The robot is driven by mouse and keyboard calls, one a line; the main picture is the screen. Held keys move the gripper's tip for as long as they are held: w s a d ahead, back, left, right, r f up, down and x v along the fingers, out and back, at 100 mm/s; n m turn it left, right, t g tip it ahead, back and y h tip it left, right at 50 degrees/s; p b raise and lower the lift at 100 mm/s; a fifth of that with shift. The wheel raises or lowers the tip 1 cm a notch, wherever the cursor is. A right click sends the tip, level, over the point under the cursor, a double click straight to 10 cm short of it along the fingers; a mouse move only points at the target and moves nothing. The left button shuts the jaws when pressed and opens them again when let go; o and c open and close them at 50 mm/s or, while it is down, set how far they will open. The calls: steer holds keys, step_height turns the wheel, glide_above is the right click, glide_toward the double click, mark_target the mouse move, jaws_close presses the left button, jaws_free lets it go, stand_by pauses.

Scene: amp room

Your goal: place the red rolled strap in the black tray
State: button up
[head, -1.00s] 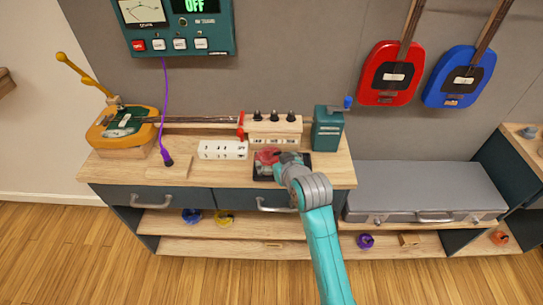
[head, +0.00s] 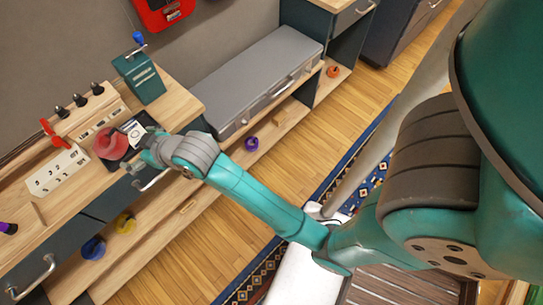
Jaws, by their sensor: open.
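The red rolled strap (head: 109,143) lies in the black tray (head: 111,163) on the wooden workbench top, in the left part of the head view. Only parts of the tray's dark surface show around the strap. My gripper (head: 136,158) is at the tray's near right side, close beside the strap. Its jaws are open; whether a finger touches the strap is hard to tell at this size.
A white socket strip (head: 57,170) lies left of the tray. A wooden block with black knobs (head: 88,115) and a teal box with a crank (head: 139,77) stand behind. A grey case (head: 255,80) is to the right. Yellow (head: 124,222), blue (head: 93,247) and purple (head: 251,143) rolls lie on the lower shelf.

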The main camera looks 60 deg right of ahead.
steer(key=s+f+t, duration=0.1)
steer(key=s+f, duration=0.4)
steer(key=s, duration=0.6)
steer(key=s+f, duration=0.4)
steer(key=s, duration=0.6)
steer(key=s+r, duration=0.3)
steer(key=s, duration=0.7)
steer(key=s+r+t, duration=0.1)
steer(key=s+r, duration=0.2)
steer(key=s, duration=0.7)
steer(key=shift+d+m+h, duration=0.3)
steer(key=shift+m+h, duration=0.1)
steer(key=shift+s+f, duration=0.1)
steer(key=shift+f, duration=0.05)
